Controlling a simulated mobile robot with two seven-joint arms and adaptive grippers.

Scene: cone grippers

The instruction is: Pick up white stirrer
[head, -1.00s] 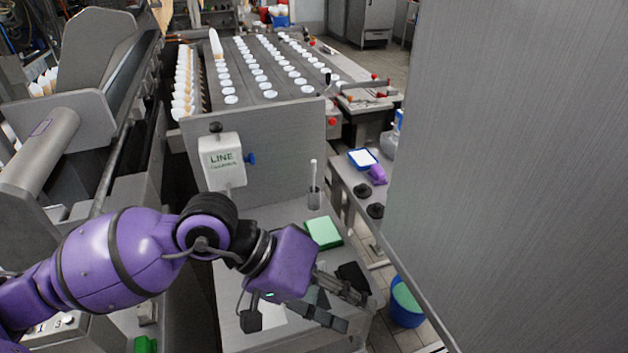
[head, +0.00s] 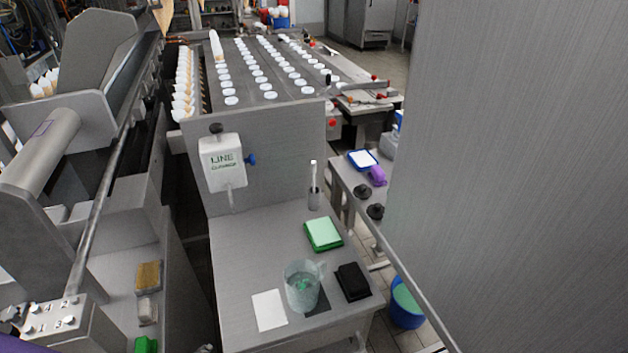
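A thin white stick, which looks like the white stirrer (head: 313,173), stands upright in a small grey holder (head: 314,199). The holder is at the back right of the grey metal worktable (head: 255,255), near the machine's front panel. The lower end of the stick is hidden inside the holder. Neither gripper is in view. Only a sliver of my purple left arm shows at the lower left edge.
A green pad (head: 323,234) lies behind. A white LINE dispenser (head: 222,163) hangs at the back left. A large grey panel (head: 510,180) blocks the right.

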